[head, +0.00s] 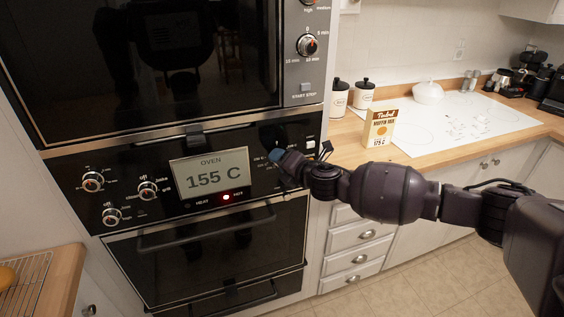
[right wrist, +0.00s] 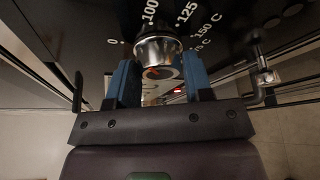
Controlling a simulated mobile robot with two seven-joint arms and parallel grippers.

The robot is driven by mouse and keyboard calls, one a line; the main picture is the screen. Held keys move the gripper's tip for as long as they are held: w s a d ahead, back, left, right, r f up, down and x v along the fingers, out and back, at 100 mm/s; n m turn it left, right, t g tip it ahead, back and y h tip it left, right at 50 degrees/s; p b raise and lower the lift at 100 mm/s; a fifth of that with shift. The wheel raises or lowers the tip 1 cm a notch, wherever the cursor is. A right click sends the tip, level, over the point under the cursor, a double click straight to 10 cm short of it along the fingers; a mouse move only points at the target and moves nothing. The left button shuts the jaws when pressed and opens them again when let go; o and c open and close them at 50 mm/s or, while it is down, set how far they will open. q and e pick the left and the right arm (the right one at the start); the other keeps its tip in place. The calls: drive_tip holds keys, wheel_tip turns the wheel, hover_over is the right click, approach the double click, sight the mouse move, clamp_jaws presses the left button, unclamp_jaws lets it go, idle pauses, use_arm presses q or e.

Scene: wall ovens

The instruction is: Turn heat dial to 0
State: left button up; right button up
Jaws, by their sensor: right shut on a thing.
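The heat dial (right wrist: 158,50) is a silver knob in the right wrist view. Around it are printed marks for 0, 100, 125 and 150 C. My right gripper (right wrist: 160,75) has its blue fingers on either side of the dial and is shut on it. In the head view my right gripper (head: 278,157) is at the right part of the oven panel (head: 260,145) and hides the dial. The oven display (head: 210,174) reads 155 C, with a red light (head: 226,197) lit below it. My left gripper is not in view.
Other knobs (head: 147,190) sit left of the display. The oven door handle (head: 190,237) runs below the panel. An upper oven (head: 150,60) is above. A muffin mix box (head: 380,128) stands on the counter (head: 345,140) to the right, behind my right arm.

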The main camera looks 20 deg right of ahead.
drive_tip(key=shift+n+g+h, duration=0.3)
drive_tip(key=shift+n+h, duration=0.65)
drive_tip(key=shift+n, duration=0.55)
drive_tip(key=shift+n+g+h, duration=0.3)
drive_tip(key=shift+n+h, duration=0.65)
drive_tip(key=shift+n, duration=0.55)
drive_tip(key=o, duration=0.9)
drive_tip(key=shift+w+a, duration=0.1)
drive_tip(key=shift+c, duration=0.2)
drive_tip(key=b+v, duration=0.1)
drive_tip(key=v, duration=1)
